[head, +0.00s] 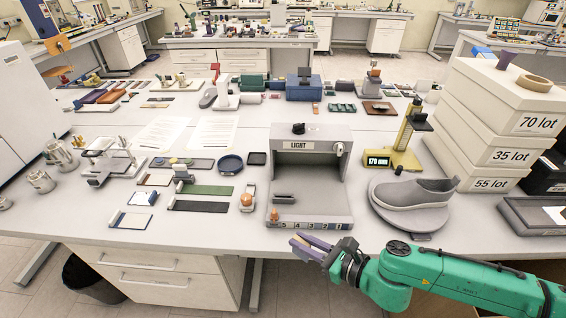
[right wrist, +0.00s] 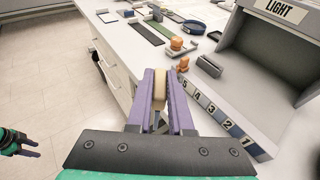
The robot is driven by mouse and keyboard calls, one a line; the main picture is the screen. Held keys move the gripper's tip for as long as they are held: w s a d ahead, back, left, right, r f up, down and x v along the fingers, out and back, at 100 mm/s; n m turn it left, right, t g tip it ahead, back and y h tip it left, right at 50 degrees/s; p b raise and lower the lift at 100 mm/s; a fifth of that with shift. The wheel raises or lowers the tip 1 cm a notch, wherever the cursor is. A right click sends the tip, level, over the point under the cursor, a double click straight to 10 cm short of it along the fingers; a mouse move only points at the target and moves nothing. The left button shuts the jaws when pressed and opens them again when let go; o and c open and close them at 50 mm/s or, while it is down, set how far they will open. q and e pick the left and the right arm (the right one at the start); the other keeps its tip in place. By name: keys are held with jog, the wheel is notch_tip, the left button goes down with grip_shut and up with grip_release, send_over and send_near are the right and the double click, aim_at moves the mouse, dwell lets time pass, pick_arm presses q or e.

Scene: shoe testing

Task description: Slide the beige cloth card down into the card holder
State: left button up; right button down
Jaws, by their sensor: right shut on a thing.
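My right gripper (head: 309,246) is in front of the table's front edge, below the light box. In the right wrist view its purple fingers (right wrist: 160,95) are shut on the beige cloth card (right wrist: 158,88), which shows edge-on between them. A dark grey slotted block (head: 284,198), which looks like the card holder, sits on the left of the light box floor; it also shows in the right wrist view (right wrist: 209,66). The card is apart from it.
The grey light box (head: 312,165) has a numbered front strip. A grey shoe (head: 415,197) stands on a round base to its right. An orange-knobbed tool (head: 247,198) and dark and green strips (head: 205,206) lie to its left. Stacked white boxes (head: 490,125) stand at right.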

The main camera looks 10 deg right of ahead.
jog(key=shift+w+a+r+n+g+y, duration=0.2)
jog(key=shift+w+r+n+g+y, duration=0.45)
jog(key=shift+w+r+n+g, duration=0.15)
jog(key=shift+w+a+r+n+g+y, duration=0.2)
jog(key=shift+w+r+n+g+y, duration=0.45)
jog(key=shift+w+r, duration=0.2)
